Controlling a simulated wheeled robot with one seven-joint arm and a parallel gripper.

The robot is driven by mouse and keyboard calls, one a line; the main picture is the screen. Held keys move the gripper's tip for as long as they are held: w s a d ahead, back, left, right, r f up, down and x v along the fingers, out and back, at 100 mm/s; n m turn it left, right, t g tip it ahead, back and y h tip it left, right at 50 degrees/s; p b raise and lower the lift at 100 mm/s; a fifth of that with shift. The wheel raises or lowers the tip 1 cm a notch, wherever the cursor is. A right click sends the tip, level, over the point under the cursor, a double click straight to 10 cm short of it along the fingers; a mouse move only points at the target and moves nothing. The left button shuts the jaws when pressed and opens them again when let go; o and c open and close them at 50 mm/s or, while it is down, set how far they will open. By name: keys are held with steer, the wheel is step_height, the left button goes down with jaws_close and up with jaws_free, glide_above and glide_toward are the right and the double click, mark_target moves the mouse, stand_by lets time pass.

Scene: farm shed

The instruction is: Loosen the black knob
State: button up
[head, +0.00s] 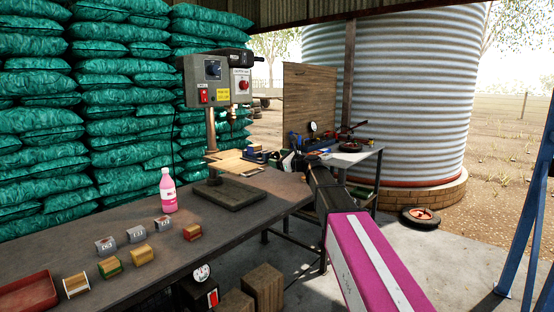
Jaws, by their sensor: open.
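A grey drill press (213,92) stands on the long dark workbench, with a red switch, a red button and a yellow label on its head. Its wooden work table (228,160) sits on the column above a dark base plate (240,194). I cannot make out for certain which small dark part is the black knob; dark parts show at the column just under the work table. My gripper (286,161) is small and dark in this view, to the right of the work table and apart from the column. It is open, and I see nothing held in it.
A pink bottle (168,190) stands left of the press. Several small blocks and a red tray (27,293) lie on the workbench (130,222). A second bench (362,157) with tools stands behind my arm. Stacked green sacks (120,100) fill the back left.

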steer(key=m, duration=1)
steer(key=c, duration=1)
